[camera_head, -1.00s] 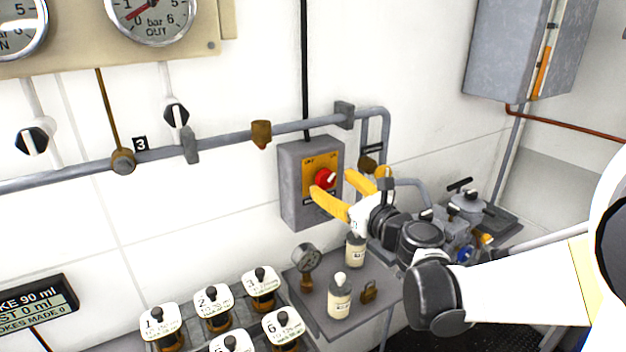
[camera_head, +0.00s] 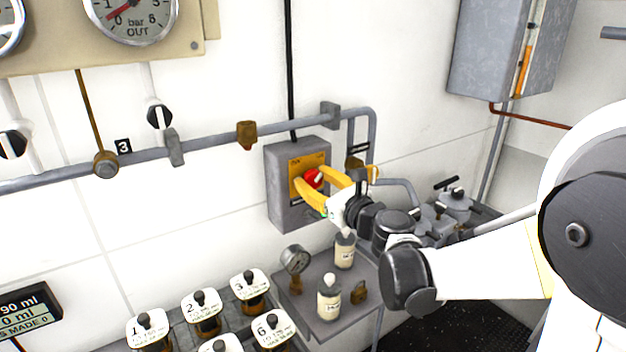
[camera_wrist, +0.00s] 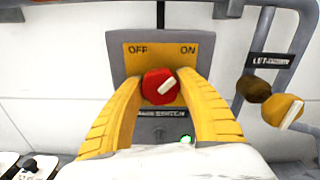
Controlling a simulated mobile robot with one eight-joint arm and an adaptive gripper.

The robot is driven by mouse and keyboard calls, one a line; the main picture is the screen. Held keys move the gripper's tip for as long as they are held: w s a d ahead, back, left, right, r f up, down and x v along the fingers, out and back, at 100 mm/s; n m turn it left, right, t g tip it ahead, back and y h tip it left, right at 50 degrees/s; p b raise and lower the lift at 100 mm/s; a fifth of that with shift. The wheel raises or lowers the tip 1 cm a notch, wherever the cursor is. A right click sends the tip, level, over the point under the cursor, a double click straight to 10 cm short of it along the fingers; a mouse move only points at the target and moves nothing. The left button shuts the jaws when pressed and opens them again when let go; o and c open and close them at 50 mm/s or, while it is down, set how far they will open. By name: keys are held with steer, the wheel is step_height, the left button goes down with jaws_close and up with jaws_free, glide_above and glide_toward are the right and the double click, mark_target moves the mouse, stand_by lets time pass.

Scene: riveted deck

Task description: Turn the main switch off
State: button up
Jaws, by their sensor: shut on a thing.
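The main switch is a red round knob (camera_wrist: 158,87) with a white pointer bar, on a yellow plate (camera_wrist: 192,50) marked OFF at left and ON at right. In the wrist view the pointer slants up to the right, towards ON. The grey switch box (camera_head: 284,210) hangs on the white wall in the head view. My gripper (camera_wrist: 160,88) has its two yellow fingers on either side of the knob, shut on it. The fingers hide part of the plate; a label below the knob is partly covered.
Below stand a shelf (camera_head: 318,322) with bottles, a small gauge (camera_head: 296,259) and a padlock (camera_head: 359,292). A yellow-orange knob (camera_wrist: 283,111) sits right of the box.

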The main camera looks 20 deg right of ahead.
steer(key=n, duration=0.4)
steer(key=shift+n, duration=0.3)
steer(key=n, duration=0.4)
steer(key=shift+n, duration=0.3)
steer(key=n, duration=0.4)
steer(key=shift+n, duration=0.3)
steer(key=shift+f+n, duration=0.1)
steer(key=shift+n, duration=1.8)
steer(key=o, duration=1.2)
steer(key=shift+a, duration=0.1)
steer(key=shift+s, duration=0.1)
